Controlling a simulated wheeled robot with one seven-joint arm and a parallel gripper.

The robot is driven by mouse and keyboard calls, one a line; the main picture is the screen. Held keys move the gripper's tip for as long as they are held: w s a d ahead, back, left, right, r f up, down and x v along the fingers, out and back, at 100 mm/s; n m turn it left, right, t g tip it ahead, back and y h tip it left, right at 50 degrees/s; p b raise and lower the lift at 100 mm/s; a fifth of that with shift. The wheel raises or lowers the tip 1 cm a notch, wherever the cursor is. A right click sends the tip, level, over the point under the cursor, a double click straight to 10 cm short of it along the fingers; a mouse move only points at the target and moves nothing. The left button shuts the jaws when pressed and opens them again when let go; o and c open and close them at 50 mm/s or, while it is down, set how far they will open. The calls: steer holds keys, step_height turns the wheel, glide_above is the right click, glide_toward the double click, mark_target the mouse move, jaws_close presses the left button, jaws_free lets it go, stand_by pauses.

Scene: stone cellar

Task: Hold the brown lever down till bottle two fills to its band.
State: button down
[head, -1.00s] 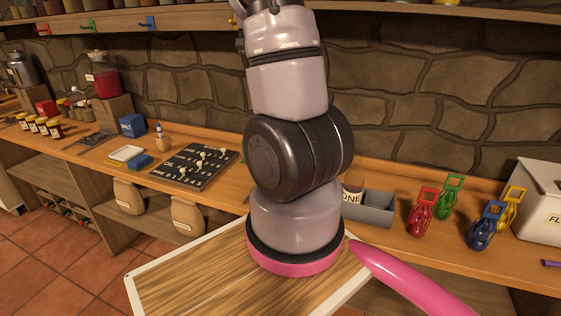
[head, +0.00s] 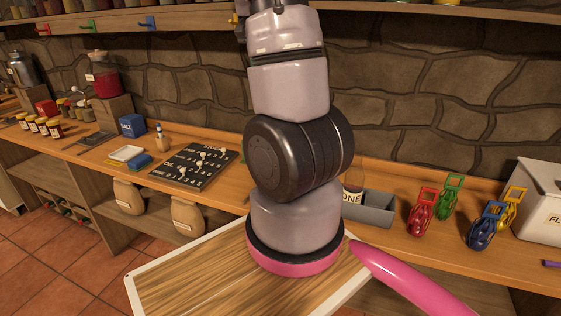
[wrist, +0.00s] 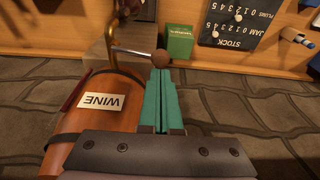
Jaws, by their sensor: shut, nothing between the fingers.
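In the wrist view, which is upside down, a brown ball knob (wrist: 160,57) ends a thin metal lever rod (wrist: 132,51). The rod leads to the end of an orange-brown barrel (wrist: 108,128) with a white WINE label. My gripper (wrist: 161,72) has teal fingers pressed together, with their tips right at the knob; I cannot tell whether they touch it. A bottle labelled ONE (head: 352,197) shows partly beside my arm in the head view. Bottle two and its band are not visible. My arm hides the barrel and lever in the head view.
A grey tray (head: 376,214) stands by bottle ONE, with several coloured scoop-like items and a white flour bin (head: 535,205) to the right. A black stock board (head: 195,166) lies left of my arm. A green box (wrist: 180,42) stands near the knob.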

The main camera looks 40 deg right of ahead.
steer(key=shift+w+d+v, duration=0.1)
steer(key=shift+d+v, duration=0.1)
steer(key=shift+v, duration=1)
steer(key=shift+w+d+v, duration=0.15)
steer(key=shift+d+v, duration=0.05)
steer(key=shift+v, duration=0.95)
steer(key=shift+r, duration=0.1)
